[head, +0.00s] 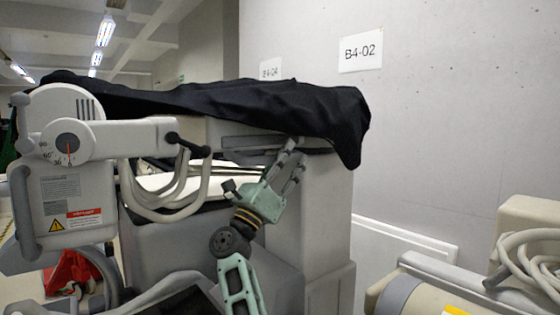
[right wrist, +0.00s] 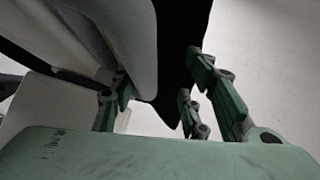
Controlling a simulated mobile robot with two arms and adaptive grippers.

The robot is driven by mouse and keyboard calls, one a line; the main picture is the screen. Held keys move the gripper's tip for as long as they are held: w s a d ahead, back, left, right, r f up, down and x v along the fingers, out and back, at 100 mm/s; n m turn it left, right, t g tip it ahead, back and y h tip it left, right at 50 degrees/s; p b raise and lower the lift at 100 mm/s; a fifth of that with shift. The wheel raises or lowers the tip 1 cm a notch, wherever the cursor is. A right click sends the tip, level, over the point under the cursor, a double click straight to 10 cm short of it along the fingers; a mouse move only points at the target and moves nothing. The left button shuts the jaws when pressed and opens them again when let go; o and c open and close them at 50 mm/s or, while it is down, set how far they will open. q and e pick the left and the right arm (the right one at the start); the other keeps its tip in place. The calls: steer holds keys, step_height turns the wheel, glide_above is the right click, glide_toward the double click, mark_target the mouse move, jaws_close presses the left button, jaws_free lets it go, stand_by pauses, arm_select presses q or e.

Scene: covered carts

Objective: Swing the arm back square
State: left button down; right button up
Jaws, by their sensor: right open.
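A grey-white cart unit with a jointed arm (head: 140,135) stands at the left. My left gripper is not in view.
A black cloth (head: 250,103) drapes over the cart top and hangs down at right. Looped grey cables (head: 160,205) hang below the arm. Another cart with coiled hose (head: 530,262) stands at the lower right. The wall (head: 450,120) is behind.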

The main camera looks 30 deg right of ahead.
steer(key=v, duration=1.2)
steer(key=shift+r, duration=0.1)
